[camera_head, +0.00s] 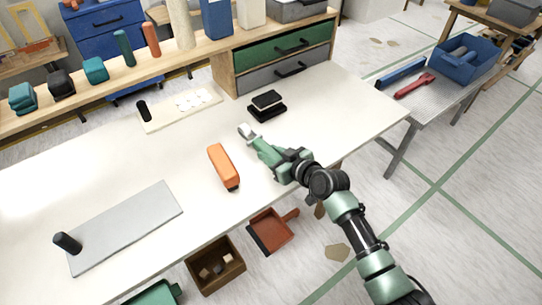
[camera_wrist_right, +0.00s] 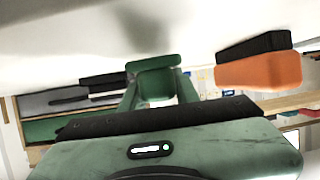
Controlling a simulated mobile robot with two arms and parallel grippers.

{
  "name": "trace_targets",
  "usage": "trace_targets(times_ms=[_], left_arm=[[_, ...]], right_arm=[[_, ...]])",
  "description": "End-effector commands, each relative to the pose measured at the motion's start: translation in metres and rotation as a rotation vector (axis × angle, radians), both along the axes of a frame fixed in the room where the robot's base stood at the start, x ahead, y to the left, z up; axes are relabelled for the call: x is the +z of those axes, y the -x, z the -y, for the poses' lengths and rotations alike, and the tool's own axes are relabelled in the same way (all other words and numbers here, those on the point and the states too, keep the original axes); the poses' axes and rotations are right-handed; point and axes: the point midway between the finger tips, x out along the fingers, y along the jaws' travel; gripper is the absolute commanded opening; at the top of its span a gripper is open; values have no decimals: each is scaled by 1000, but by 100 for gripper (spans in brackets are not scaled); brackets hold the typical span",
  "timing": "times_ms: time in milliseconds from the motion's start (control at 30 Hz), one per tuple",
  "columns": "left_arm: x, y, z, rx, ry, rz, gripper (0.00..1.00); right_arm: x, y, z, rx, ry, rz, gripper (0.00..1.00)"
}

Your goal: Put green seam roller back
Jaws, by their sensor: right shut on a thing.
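My right gripper (camera_head: 264,147) is over the middle of the white worktable (camera_head: 330,110), shut on the green seam roller. The roller's pale grey end (camera_head: 244,130) sticks out past the fingertips, toward the back left. In the right wrist view, a green part of the seam roller (camera_wrist_right: 156,82) sits between the two fingers; the rest of it is hidden. A dark shadow on the table shows beyond it. I cannot tell how far it is above the table. My left gripper is not in view.
An orange tool (camera_head: 222,165) with a black end lies left of my gripper. A black block (camera_head: 267,105) lies behind it. A grey plate (camera_head: 125,228) lies front left. Table right of the gripper is clear.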

Motion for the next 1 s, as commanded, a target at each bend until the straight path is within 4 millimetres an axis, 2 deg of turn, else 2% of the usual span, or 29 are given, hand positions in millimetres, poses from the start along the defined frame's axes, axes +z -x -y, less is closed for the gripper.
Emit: trace_targets(times_ms=[100,367,633,667,733,1000], left_arm=[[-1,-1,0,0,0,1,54],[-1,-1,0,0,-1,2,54],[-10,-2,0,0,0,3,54],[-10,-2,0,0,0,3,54],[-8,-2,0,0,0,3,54],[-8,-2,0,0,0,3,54]], right_arm=[[-9,-1,1,-2,0,3,0],[-9,-1,1,-1,-1,3,0],[-19,-1,1,-1,1,2,0],[-20,0,1,0,2,1,33],[-19,0,1,0,3,0,52],[-18,0,1,-1,1,1,52]])
